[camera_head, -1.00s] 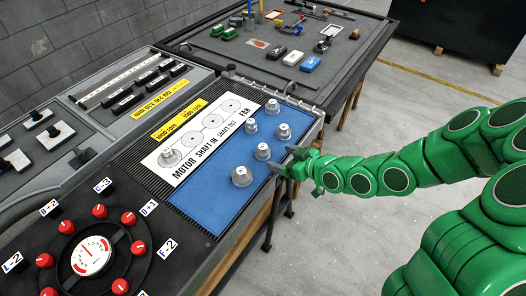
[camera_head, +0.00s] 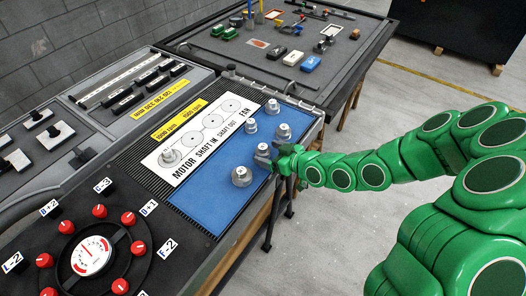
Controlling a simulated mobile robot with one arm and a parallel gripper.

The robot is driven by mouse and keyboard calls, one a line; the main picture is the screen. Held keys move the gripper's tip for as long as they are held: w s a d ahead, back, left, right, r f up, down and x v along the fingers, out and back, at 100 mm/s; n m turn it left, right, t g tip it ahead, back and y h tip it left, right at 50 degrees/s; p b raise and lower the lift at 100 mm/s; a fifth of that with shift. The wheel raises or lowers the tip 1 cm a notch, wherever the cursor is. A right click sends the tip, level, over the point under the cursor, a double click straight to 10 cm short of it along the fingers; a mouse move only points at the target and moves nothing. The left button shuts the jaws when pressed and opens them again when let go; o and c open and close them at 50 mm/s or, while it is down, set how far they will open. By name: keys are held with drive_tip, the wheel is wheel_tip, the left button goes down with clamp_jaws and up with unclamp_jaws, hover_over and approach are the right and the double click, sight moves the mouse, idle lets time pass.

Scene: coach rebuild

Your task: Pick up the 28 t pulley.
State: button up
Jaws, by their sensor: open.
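Several grey pulleys stand on the blue mat (camera_head: 205,200). One pulley (camera_head: 241,176) is at the near end, one (camera_head: 251,125) near the white panel, one (camera_head: 283,132) near the right edge and one (camera_head: 272,106) at the far end. Another pulley (camera_head: 263,150) stands mid-mat, right at my gripper. I cannot read any tooth count, so I cannot tell which is the 28 t pulley. My open gripper (camera_head: 268,158) is at the right edge of the mat, its fingers at this mid-mat pulley and partly covering it. Whether they touch it is too small to tell.
A white panel (camera_head: 190,163) marked MOTOR, SHAFT IN, SHAFT OUT and FAN lies left of the mat, with a grey pulley (camera_head: 168,157) on its motor end. A dial with red knobs (camera_head: 93,255) is at the near left. A second dark table (camera_head: 240,60) with small parts stands behind.

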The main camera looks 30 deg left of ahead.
sight(267, 151)
drive_tip(key=shift+x, duration=1.7)
drive_tip(key=shift+w, duration=0.1)
drive_tip(key=shift+c, duration=0.5)
drive_tip(key=c, duration=1)
drive_tip(key=shift+r, duration=0.2)
